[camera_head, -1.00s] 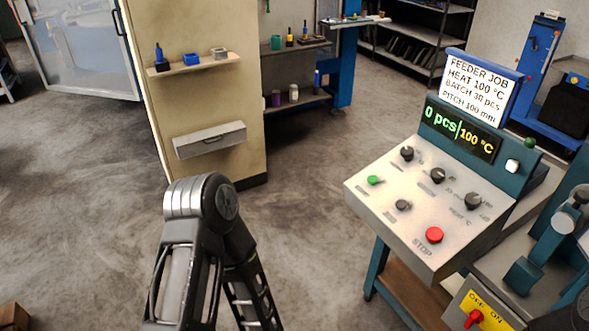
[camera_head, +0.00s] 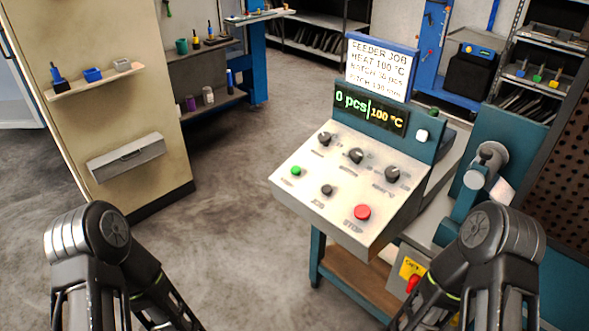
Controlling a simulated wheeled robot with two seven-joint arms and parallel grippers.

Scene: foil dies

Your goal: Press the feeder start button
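The feeder control panel (camera_head: 313,205) is a light sloped box in the middle right of the head view. A green button (camera_head: 296,171) sits at its left side; the small label by it is too blurred to read. A small black button (camera_head: 327,190) and a red STOP button (camera_head: 362,212) lie to its right. The display (camera_head: 371,110) reads 0 pcs and 100 °C. My two arms show at the bottom left and bottom right, well apart from the green button. Both grippers are out of the picture.
Several black knobs (camera_head: 356,156) line the panel's upper part. A sign (camera_head: 381,69) above reads FEEDER JOB, HEAT 100 °C. A yellow plate with a red switch (camera_head: 413,283) is partly behind my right arm. A cabinet (camera_head: 110,95) stands left; the floor (camera_head: 235,215) between is clear.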

